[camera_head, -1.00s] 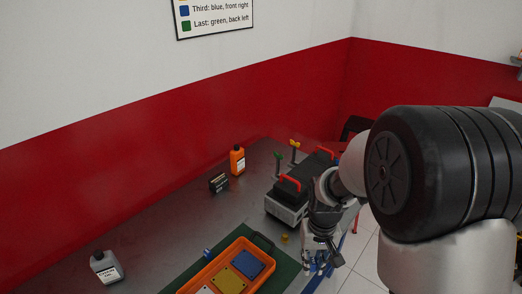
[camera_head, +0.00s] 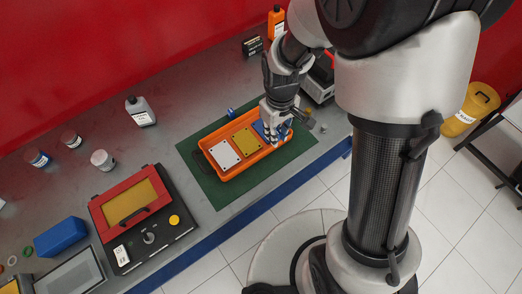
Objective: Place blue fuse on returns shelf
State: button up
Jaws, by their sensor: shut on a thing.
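My gripper (camera_head: 283,138) points down over the right end of an orange tray (camera_head: 222,176). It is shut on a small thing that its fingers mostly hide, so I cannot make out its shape. Blue shows around the fingertips, but a blue pad (camera_head: 259,130) in the tray lies right there, so I cannot tell whether the held thing is the blue fuse. A separate small blue piece (camera_head: 231,113) stands on the bench behind the tray, apart from the gripper. I cannot identify a returns shelf in this view.
The tray, with a white pad (camera_head: 224,153) and a yellow pad (camera_head: 246,142), lies on a green mat (camera_head: 213,190). A grey bottle (camera_head: 140,112), several small jars and a red-and-black device (camera_head: 146,222) stand to the left. An orange bottle (camera_head: 276,22) stands at the back.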

aim_at(273, 163)
notch_tip(273, 163, down, 17)
jog(key=b, duration=0.4)
jog(key=shift+r, duration=0.1)
jog(key=shift+b, duration=0.35)
jog(key=shift+f, duration=0.25)
jog(key=o, duration=0.8)
jog(key=shift+r, duration=0.1)
